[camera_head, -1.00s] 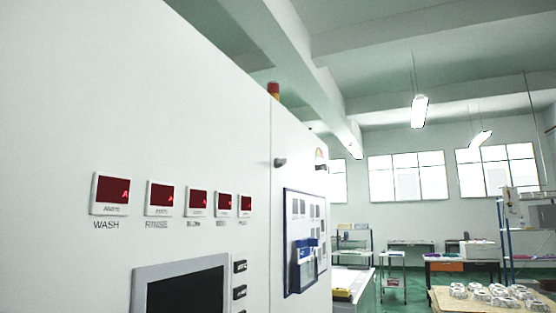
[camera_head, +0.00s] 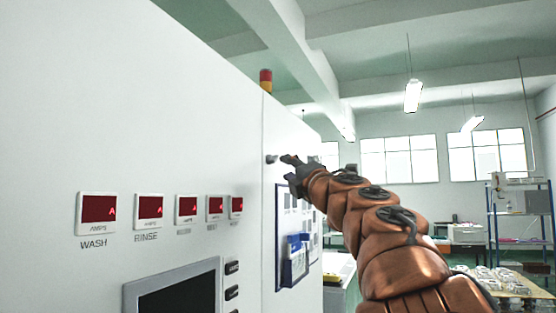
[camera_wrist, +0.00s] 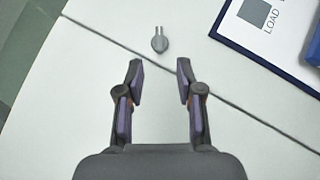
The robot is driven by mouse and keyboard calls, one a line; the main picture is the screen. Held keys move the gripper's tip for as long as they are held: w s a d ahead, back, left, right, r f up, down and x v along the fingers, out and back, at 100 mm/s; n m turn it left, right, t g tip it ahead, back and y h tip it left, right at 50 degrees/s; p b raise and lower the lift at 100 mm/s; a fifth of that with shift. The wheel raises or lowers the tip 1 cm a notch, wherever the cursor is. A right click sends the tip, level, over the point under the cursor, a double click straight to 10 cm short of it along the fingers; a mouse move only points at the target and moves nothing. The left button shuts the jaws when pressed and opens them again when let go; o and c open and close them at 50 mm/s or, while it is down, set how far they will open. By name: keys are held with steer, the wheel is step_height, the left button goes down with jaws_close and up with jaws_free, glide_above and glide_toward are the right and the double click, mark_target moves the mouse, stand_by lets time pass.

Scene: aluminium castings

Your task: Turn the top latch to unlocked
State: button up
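The top latch (camera_wrist: 160,40) is a small grey knob with a short handle on the white cabinet door, close to the door seam. It also shows in the head view (camera_head: 271,159), just left of my gripper (camera_head: 291,170). In the wrist view my gripper (camera_wrist: 159,68) is open and empty. Its two fingers point at the latch, which lies a little beyond the fingertips and between their lines, apart from them. The distance to the door surface is hard to tell.
The white cabinet (camera_head: 190,120) fills the left, with red displays (camera_head: 99,208) and a dark screen (camera_head: 180,295). A framed board (camera_wrist: 285,40) with a blue holder (camera_head: 295,262) hangs on the door beside the latch. A red and yellow beacon (camera_head: 266,80) stands on top.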

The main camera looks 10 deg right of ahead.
mark_target(276, 160)
steer(key=shift+p+x, duration=1.75)
steer(key=shift+x, duration=1.4)
steer(key=shift+w+r+p, duration=0.25)
steer(key=shift+w+p, duration=0.05)
steer(key=shift+w, duration=0.35)
steer(key=shift+a, duration=0.1)
jaws_close()
